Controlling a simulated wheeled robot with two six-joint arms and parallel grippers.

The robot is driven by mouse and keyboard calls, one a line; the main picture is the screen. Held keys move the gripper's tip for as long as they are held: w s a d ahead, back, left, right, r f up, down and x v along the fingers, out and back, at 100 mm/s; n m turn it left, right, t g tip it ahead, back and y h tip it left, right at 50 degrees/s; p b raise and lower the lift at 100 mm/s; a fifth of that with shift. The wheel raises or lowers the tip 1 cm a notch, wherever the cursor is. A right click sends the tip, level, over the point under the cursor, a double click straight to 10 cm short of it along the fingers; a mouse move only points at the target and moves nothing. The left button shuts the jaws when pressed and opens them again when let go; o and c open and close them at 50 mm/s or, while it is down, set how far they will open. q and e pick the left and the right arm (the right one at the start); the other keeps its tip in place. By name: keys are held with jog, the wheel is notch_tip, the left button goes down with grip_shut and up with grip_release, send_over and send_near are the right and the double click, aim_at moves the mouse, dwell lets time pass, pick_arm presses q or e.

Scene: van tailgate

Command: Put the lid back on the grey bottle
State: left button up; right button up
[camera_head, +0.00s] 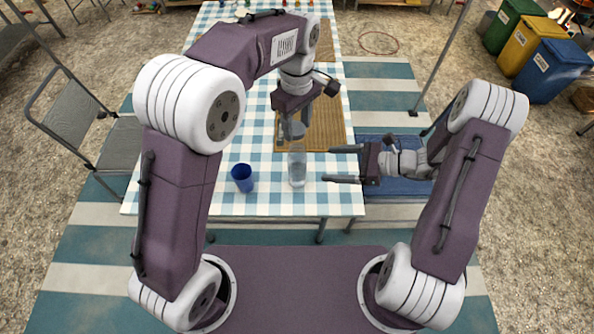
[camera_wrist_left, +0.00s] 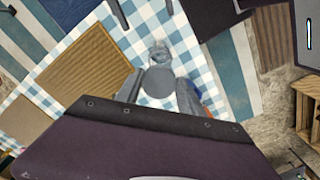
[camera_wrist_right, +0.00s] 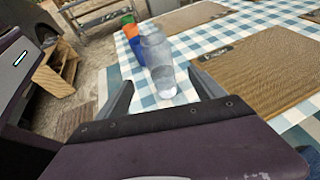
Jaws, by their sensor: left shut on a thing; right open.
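The grey bottle (camera_head: 297,170) is see-through and stands upright on the checked table. It also shows in the left wrist view (camera_wrist_left: 159,54), partly behind the lid, and in the right wrist view (camera_wrist_right: 157,60). My left gripper (camera_head: 294,130) points down above the bottle, shut on the lid, a round grey disc (camera_wrist_left: 158,80). The lid looks close over the bottle; whether they touch I cannot tell. My right gripper (camera_head: 343,165) is open and sideways, just right of the bottle, its fingers pointing at it. The bottle stands beyond its fingertips in the right wrist view.
A blue cup (camera_head: 242,178) stands left of the bottle; orange (camera_wrist_right: 130,31) and green (camera_wrist_right: 127,20) cups show behind it in the right wrist view. A brown woven mat (camera_head: 328,125) lies behind the bottle. The table's front edge is clear.

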aim_at(297, 164)
jog(key=x, duration=1.2)
jog(key=shift+f, duration=0.1)
jog(key=shift+d, duration=0.1)
grip_shut()
pick_arm(q)
jog(key=shift+s+d+f, duration=0.1)
jog(key=shift+d+f, duration=0.05)
jog(key=shift+f, duration=1.1)
jog(key=shift+s+d+f, duration=0.1)
jog(key=shift+f, duration=1.15)
